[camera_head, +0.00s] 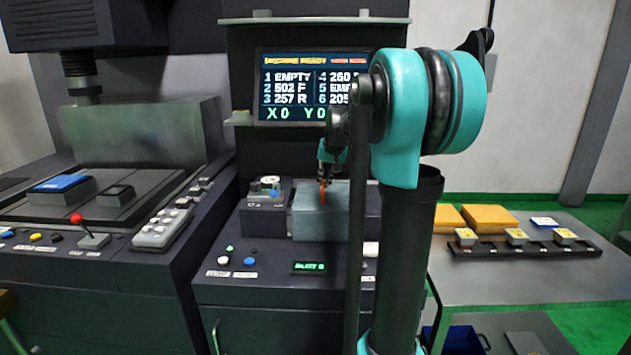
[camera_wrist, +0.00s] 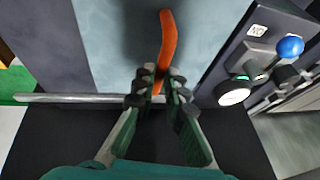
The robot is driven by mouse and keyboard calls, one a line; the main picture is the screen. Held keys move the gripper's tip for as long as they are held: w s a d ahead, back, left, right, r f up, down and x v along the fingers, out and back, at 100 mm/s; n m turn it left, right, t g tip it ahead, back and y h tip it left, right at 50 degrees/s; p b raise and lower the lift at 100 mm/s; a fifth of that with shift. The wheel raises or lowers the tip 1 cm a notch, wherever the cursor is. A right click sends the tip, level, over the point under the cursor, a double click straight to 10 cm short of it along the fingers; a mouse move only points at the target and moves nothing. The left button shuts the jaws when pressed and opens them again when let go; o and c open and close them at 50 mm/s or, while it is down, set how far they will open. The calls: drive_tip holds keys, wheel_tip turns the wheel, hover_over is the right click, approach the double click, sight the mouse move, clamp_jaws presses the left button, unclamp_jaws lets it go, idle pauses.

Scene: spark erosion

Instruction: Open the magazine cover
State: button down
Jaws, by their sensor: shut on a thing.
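The magazine cover (camera_head: 308,224) is a grey-blue box-like panel on the dark machine console, below the screen. It fills the upper left and middle of the wrist view (camera_wrist: 108,42). A curved orange handle (camera_wrist: 167,42) stands on it and shows as a small orange strip in the head view (camera_head: 322,195). My gripper (camera_wrist: 160,84) is shut on the near end of the handle, with a finger on each side. In the head view my gripper (camera_head: 325,165) is small and partly hidden by my arm. The cover looks down, but my arm hides its right part.
The screen (camera_head: 300,88) reads "machine ready" above the console. Left of the cover are a knob and buttons (camera_head: 265,187); a blue button (camera_wrist: 290,46) shows at right in the wrist view. A side table (camera_head: 520,275) at right holds yellow blocks and a dark rack.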

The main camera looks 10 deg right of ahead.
drive_tip(key=s+d, duration=0.1)
drive_tip(key=d, duration=0.3)
drive_tip(key=s+d, duration=0.1)
drive_tip(key=d, duration=0.3)
drive_tip(key=s+d, duration=0.1)
drive_tip(key=d, duration=0.4)
drive_tip(key=shift+s, duration=0.25)
drive_tip(key=c, duration=1.6)
unclamp_jaws()
drive_tip(key=shift+o, duration=0.2)
drive_tip(key=shift+r, duration=0.1)
drive_tip(key=v, duration=1.1)
drive_tip(key=shift+s+r, duration=0.2)
drive_tip(key=shift+r, duration=0.2)
drive_tip(key=shift+d, duration=0.1)
